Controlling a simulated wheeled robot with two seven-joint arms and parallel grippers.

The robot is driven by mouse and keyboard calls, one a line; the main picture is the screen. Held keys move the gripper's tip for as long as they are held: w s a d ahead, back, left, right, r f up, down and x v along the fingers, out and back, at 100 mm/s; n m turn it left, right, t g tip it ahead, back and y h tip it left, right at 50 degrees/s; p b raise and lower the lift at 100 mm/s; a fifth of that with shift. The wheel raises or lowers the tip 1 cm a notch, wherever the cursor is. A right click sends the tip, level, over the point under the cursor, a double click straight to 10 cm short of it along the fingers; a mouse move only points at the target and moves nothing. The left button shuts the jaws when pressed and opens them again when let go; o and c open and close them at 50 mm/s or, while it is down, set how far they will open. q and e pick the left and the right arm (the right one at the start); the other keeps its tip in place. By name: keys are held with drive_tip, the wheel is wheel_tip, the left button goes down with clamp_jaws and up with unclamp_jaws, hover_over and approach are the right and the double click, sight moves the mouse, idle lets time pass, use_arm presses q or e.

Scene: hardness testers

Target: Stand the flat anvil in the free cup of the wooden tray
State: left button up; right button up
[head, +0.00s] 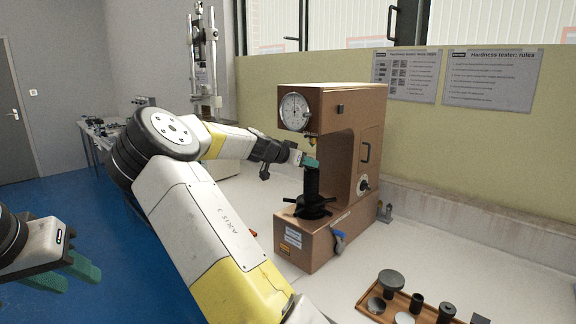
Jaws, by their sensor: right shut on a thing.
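My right gripper (310,161) is at the hardness tester, at the top of its black spindle (312,182). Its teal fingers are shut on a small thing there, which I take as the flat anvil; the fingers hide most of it. The wooden tray (363,302) lies on the bench at the lower right, cut off by the picture's edge. It holds a wide dark disc-topped piece (390,279) and dark cylindrical pieces (417,301) (446,312). Round cup-like spots show at its left front; which cup is free I cannot tell. My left gripper (68,273) is open and empty at the far left.
The brown hardness tester (350,125) stands on the pale bench, with a dial gauge (295,111) and a black handwheel (310,207). A small metal object (384,211) stands behind right. Bench between tester and tray is clear.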

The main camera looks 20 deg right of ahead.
drive_tip(key=shift+s+a, duration=0.35)
drive_tip(key=shift+a, duration=0.45)
drive_tip(key=shift+s+a, duration=0.35)
drive_tip(key=shift+a, duration=0.5)
drive_tip(key=shift+s+a, duration=0.35)
drive_tip(key=shift+a, duration=0.45)
